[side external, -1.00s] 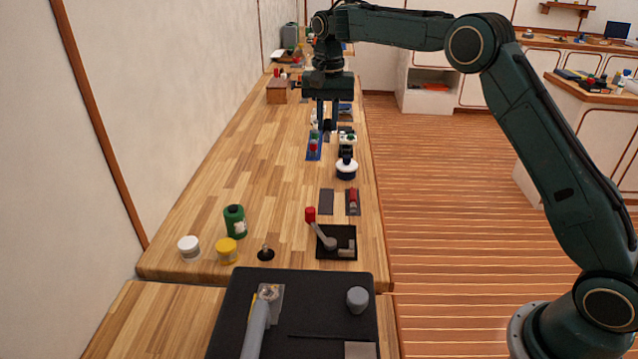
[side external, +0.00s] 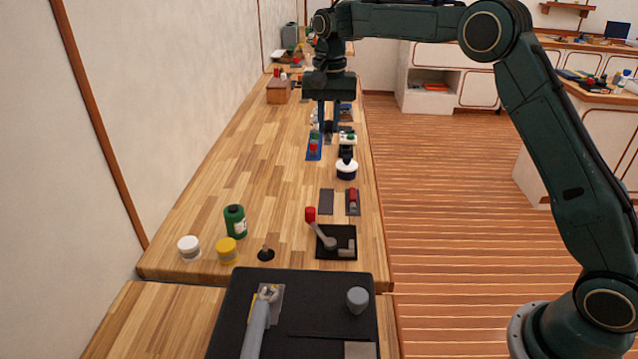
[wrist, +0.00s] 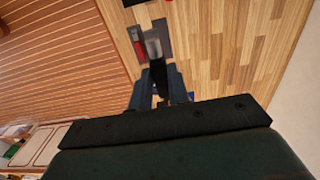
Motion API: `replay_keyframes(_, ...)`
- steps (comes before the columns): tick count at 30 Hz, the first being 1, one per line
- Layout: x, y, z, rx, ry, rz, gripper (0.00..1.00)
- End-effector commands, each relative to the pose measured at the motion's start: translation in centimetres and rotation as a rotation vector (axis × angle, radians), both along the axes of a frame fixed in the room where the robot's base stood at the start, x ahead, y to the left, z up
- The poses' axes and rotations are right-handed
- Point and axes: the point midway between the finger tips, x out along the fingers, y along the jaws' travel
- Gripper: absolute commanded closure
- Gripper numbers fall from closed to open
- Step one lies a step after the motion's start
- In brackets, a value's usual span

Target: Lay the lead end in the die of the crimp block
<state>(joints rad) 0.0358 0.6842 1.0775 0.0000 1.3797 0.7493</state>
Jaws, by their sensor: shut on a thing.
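My gripper (side external: 328,127) hangs fingers-down over the far half of the long bench. In the wrist view its fingers (wrist: 160,92) are closed on a dark, slim piece (wrist: 158,76), which I take to be the lead; it reaches forward past the fingertips, with a pale grey part (wrist: 153,44) in line with its far end. The side view is too small to show the lead's end clearly. A black block with a red-knobbed lever (side external: 345,250), seemingly the crimp block, sits near the bench's close end, well apart from my gripper. Its die cannot be made out.
A white-and-black round object (side external: 347,170) and a dark pad with a red item (side external: 353,203) stand between gripper and block. A green bottle (side external: 235,222), a yellow jar (side external: 227,251) and a white jar (side external: 189,248) stand left. The bench's left middle is clear.

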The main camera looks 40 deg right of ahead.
Motion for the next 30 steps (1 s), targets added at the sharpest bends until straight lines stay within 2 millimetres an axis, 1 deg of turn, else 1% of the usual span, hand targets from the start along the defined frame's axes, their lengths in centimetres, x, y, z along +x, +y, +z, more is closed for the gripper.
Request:
replay_keyframes(9, -4.5, 2.7, 0.8, 0.0, 0.0, 0.002, 1.0)
replay_keyframes(18, -8.9, 4.5, 0.9, 0.0, -0.001, 0.002, 1.0)
replay_keyframes(24, -10.6, 5.1, 0.8, 0.001, -0.001, 0.0, 1.0)
replay_keyframes(30, -11.1, 5.2, 0.7, 0.0, -0.001, 0.0, 1.0)
